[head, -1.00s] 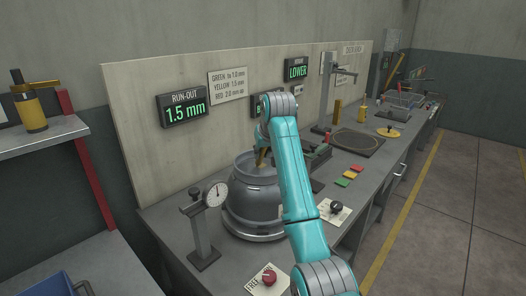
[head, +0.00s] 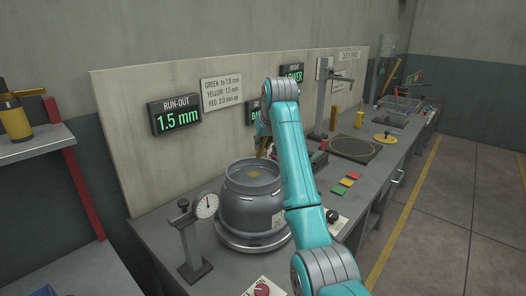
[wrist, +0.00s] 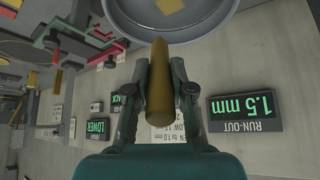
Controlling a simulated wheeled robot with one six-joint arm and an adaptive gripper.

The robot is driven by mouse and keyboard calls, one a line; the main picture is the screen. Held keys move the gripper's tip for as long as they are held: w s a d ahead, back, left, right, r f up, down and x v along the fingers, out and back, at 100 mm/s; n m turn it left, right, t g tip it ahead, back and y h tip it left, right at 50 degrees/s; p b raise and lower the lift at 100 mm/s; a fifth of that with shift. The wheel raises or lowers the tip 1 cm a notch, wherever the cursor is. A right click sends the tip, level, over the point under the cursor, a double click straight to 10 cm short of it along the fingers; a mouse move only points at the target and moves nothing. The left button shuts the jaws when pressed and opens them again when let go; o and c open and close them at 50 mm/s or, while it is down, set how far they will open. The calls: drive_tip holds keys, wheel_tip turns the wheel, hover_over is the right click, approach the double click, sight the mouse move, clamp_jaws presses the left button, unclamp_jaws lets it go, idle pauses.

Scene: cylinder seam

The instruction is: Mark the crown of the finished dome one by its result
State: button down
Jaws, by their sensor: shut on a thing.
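The grey metal dome (head: 252,207) stands upright on a round plate on the bench. A yellow patch (head: 254,173) lies on its crown; it also shows at the top of the wrist view (wrist: 169,5). My gripper (head: 265,147) is above the back right of the dome, apart from it. In the wrist view my gripper (wrist: 160,95) is shut on a yellow-brown stick (wrist: 159,80), whose tip points toward the dome. The run-out display (head: 176,116) reads 1.5 mm. The chart (head: 221,91) beside it gives yellow for 1.5 mm.
A dial gauge on a stand (head: 205,207) is close to the dome's left. Red, yellow and green pads (head: 346,182) lie on the bench to the right. A round dark plate (head: 352,147) and a tall stand (head: 322,100) are farther back.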

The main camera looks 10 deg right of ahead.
drive_tip(key=shift+r, duration=1.6)
drive_tip(key=shift+f, duration=0.45)
drive_tip(key=shift+a, duration=0.1)
